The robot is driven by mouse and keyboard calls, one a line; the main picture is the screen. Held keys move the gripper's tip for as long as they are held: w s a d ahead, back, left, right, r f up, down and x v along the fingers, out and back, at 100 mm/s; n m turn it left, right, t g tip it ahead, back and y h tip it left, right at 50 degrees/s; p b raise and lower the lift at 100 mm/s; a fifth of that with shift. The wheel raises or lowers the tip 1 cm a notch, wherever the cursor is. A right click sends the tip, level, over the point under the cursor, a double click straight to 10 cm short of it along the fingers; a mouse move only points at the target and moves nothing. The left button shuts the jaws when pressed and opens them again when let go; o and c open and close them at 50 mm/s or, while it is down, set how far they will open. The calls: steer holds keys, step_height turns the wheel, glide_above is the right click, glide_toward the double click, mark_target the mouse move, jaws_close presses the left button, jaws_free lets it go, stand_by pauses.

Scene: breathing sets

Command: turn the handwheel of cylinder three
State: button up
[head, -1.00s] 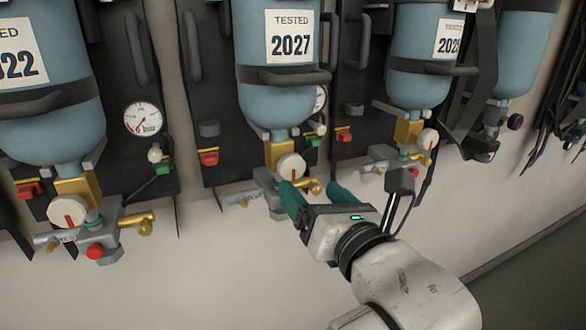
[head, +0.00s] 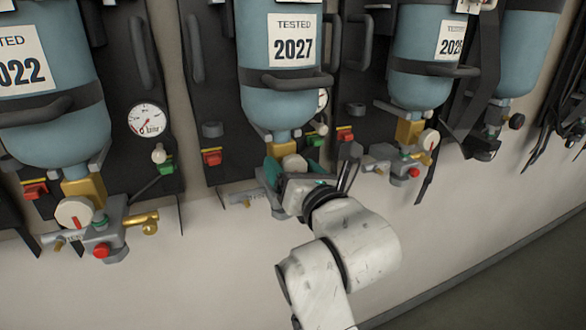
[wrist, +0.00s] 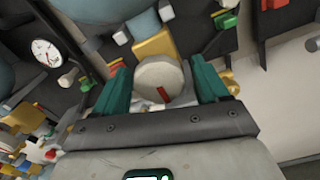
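A blue cylinder (head: 275,100) with a "TESTED 2027" label hangs in the middle of the head view. Its cream handwheel (head: 293,162) with a red mark is partly hidden behind my gripper. My gripper (wrist: 158,66) is open, with one green finger on each side of this handwheel (wrist: 160,76) in the wrist view. Gaps show between the wheel and the fingers. In the head view my gripper (head: 297,172) is at the valve below the cylinder. I see no number marking this cylinder as three.
A cylinder (head: 50,130) on the left has its own handwheel (head: 74,212) and gauge (head: 147,120). Another cylinder (head: 418,90) stands on the right with a handwheel (head: 428,139). Black straps (head: 475,90) hang farther right. The wall below is clear.

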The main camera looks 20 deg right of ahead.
steer(key=c, duration=0.9)
steer(key=shift+m+p, duration=0.3)
steer(key=shift+m, duration=0.3)
